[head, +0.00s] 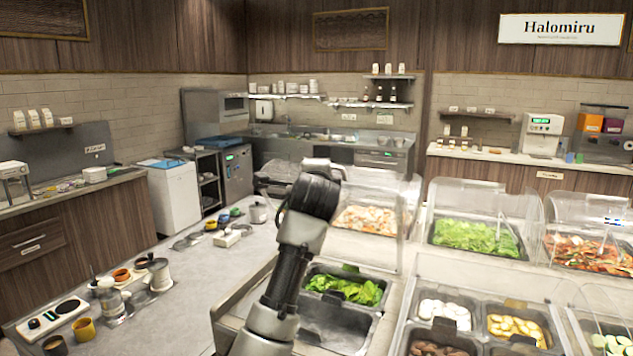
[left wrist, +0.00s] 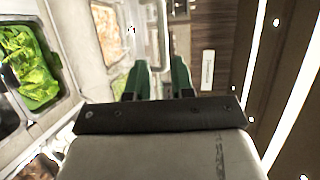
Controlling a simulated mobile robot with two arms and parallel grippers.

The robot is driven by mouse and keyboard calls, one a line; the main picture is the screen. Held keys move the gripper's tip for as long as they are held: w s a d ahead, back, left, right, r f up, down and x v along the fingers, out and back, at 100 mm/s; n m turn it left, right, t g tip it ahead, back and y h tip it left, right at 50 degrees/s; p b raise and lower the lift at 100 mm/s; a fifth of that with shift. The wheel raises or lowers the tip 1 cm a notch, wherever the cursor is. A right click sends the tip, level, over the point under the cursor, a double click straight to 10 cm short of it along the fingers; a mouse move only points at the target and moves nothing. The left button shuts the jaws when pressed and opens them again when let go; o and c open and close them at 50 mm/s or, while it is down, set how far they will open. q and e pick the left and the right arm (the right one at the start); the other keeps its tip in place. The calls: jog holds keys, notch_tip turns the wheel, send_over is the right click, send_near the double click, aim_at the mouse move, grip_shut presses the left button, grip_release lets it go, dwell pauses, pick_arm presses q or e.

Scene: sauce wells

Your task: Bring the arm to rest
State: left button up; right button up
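One arm of mine rises from the bottom middle of the head view, and its dark wrist end is raised above the counter beside the lettuce pan (head: 345,288). I take it for my left arm; its fingers cannot be made out there. In the left wrist view my left gripper (left wrist: 161,84) shows two green fingers standing apart with nothing between them. Lettuce (left wrist: 28,68) in a pan lies at the left of that view, apart from the fingers. My right gripper is not in view.
Clear guards (head: 480,205) stand over food pans at the right. An empty metal well (head: 335,325) lies beside my arm. Coffee pots (head: 158,272) and cups (head: 84,329) stand on the left counter (head: 205,290), which has bare room in its middle.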

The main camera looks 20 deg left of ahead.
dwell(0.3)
pick_arm(q)
jog(key=s+f+n+g+h, duration=0.1)
jog(key=s+f+n+g, duration=0.1)
jog(key=s+f, duration=0.65)
jog(key=s+f+n+g+h, duration=0.1)
jog(key=s+f+n+g, duration=0.15)
jog(key=f, duration=1.15)
jog(key=s+f+n+g+h, duration=0.1)
jog(key=s+f+n+g, duration=0.1)
jog(key=s+f, duration=0.7)
jog(key=s+d+f+n+g+h, duration=0.15)
jog(key=s+f, duration=0.25)
jog(key=s, duration=0.5)
jog(key=s+d+f+n+g, duration=0.1)
jog(key=s+f+n+g, duration=0.25)
jog(key=s, duration=0.65)
jog(key=s+d+f+n+g+h, duration=0.15)
jog(key=s+f, duration=0.25)
jog(key=s, duration=0.5)
notch_tip(320, 180, down, 28)
jog(key=g+b, duration=0.1)
jog(key=b, duration=0.1)
jog(key=s+a+f+g+b, duration=0.1)
jog(key=s+a+f, duration=0.2)
jog(key=s+f, duration=1.3)
notch_tip(320, 180, down, 2)
jog(key=shift+s+f+m+y+b, duration=0.1)
jog(key=shift+s+m+y+b, duration=0.15)
jog(key=shift+m+y+b, duration=0.1)
